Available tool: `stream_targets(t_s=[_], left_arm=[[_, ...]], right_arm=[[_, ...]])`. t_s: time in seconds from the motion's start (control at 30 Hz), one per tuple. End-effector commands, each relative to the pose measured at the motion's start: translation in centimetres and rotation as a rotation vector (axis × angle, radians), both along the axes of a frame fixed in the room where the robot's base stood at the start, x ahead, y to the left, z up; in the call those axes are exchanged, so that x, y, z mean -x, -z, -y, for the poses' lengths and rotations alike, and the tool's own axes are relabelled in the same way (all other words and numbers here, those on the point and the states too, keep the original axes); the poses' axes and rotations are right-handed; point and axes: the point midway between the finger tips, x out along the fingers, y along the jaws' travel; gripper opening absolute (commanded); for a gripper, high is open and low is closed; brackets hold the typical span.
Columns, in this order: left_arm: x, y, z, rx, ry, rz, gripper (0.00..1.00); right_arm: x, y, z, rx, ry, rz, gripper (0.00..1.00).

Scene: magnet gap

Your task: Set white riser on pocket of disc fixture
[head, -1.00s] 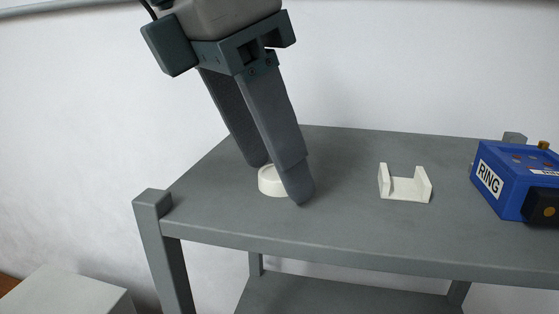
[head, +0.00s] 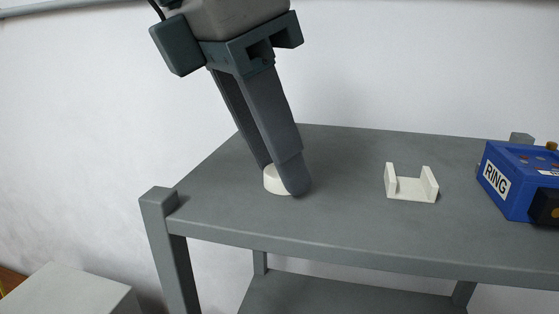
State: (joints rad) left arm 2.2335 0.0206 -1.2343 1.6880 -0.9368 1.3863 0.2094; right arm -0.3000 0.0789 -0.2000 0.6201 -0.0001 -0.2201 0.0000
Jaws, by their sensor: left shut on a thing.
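A low, round white piece (head: 274,182), which looks like the white riser, sits on the left part of the grey table top. My left gripper (head: 281,180) reaches down from above and is shut on it, one finger on the far left side and the other on the near right side. The near finger hides part of the piece. It appears to be still at table height. No fixture marked as disc shows in the head view. My right gripper is not in view.
A white U-shaped bracket (head: 411,191) stands right of the gripper on the grey table (head: 345,225). A blue box labelled RING (head: 515,180) is at the right edge. Corner posts (head: 159,200) rise at the table's corners. The table between gripper and bracket is clear.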

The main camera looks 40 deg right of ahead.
Motion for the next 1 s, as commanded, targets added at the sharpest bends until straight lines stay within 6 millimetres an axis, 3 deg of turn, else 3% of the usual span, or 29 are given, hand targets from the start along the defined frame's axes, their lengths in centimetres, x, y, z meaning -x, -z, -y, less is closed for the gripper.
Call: stream_targets(t_s=[0.27, 0.5, 0.8, 1.0], left_arm=[[0.0, -1.1, 0.1, 0.002, -0.002, 0.000, 0.10], [0.2, -3.9, 0.1, 0.003, 0.000, 0.000, 0.10], [6.5, -7.5, 1.1, 0.002, 0.001, 0.002, 0.10], [9.6, -9.5, 1.6, 0.000, 0.001, 0.001, 0.10]], right_arm=[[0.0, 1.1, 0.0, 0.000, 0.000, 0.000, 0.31], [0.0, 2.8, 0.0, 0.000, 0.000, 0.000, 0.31], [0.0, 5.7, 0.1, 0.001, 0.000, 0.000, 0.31], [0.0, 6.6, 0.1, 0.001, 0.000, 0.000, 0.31]])
